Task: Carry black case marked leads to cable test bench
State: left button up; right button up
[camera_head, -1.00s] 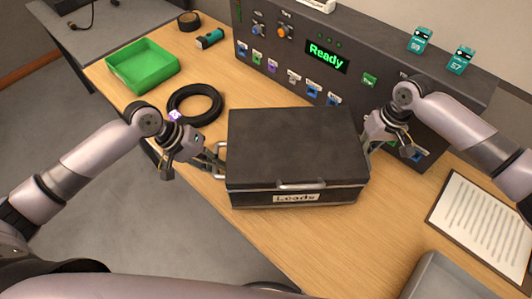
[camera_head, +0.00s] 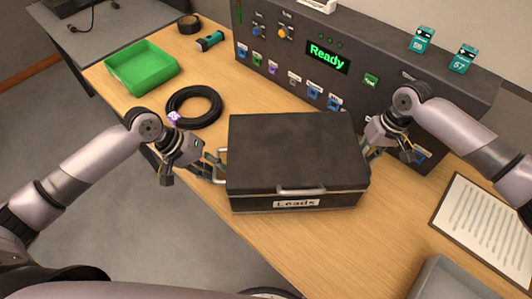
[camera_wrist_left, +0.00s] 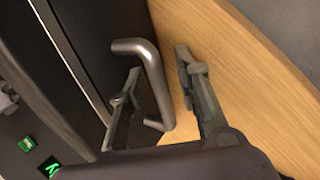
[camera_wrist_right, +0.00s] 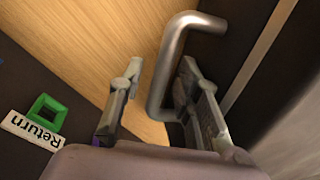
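The black case marked Leads (camera_head: 295,150) lies flat on the wooden bench, its label and front handle facing me. It has a metal side handle at each end. My left gripper (camera_head: 213,166) is at the left side handle. In the left wrist view, its fingers (camera_wrist_left: 158,62) are apart on either side of the handle bar (camera_wrist_left: 151,75). My right gripper (camera_head: 370,150) is at the right end. In the right wrist view, its fingers (camera_wrist_right: 162,68) are apart, with the right handle (camera_wrist_right: 170,65) between them. I cannot tell which surface is the cable test bench.
A dark console (camera_head: 395,95) with a green Ready display stands behind the case. A black cable coil (camera_head: 215,108) and green tray (camera_head: 125,68) are at left. A clipboard (camera_head: 485,225) and grey bin (camera_head: 440,275) are at right. A grey table (camera_head: 115,38) is far left.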

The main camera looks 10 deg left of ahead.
jog(key=shift+r, duration=0.1)
pick_arm(q)
jog(key=v, duration=1.2)
pick_arm(e)
notch_tip(320, 180, up, 12)
jog(key=d, duration=0.2)
jog(key=shift+w, duration=0.2)
